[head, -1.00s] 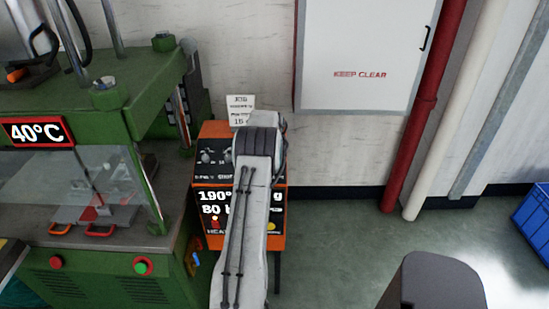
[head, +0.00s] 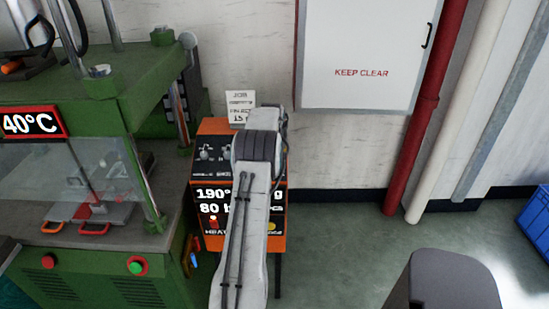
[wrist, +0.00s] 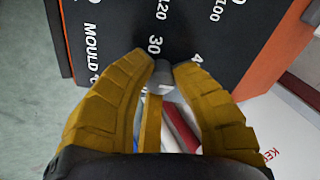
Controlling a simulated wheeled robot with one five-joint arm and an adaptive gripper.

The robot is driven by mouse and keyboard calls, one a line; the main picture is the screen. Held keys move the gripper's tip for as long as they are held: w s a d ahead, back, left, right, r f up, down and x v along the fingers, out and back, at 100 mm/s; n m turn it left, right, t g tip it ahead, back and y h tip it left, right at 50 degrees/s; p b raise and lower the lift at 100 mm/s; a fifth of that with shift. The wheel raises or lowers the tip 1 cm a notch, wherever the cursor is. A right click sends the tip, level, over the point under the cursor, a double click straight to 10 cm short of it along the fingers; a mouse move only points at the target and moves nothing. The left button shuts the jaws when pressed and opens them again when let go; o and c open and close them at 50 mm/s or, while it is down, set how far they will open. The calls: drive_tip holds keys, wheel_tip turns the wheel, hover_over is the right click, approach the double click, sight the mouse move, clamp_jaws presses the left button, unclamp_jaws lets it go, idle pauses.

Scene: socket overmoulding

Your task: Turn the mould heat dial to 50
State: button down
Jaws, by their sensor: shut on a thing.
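The mould heat dial shows in the wrist view as a small grey knob (wrist: 162,75) on a dark panel (wrist: 120,25). White markings "MOULD", "30" and part of a "4" are near it. My gripper (wrist: 160,68) has its two yellow fingertips shut on the knob. The fingers hide much of the knob, so I cannot tell its exact setting. In the head view the dial and my gripper are hidden behind my arm at the orange control box (head: 213,127). The sign on the green press (head: 30,123) reads 40°C.
A paper note (head: 240,107) stands behind the box. The green press (head: 120,255) is close on the left. A red pipe (head: 415,150) and open floor (head: 345,245) are to the right.

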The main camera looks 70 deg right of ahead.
drive_tip(key=shift+d+r, duration=0.1)
drive_tip(key=c, duration=1)
unclamp_jaws()
drive_tip(key=v, duration=1.1)
drive_tip(key=shift+s+a+r, duration=0.15)
drive_tip(key=shift+a+r, duration=0.1)
drive_tip(key=shift+r, duration=0.1)
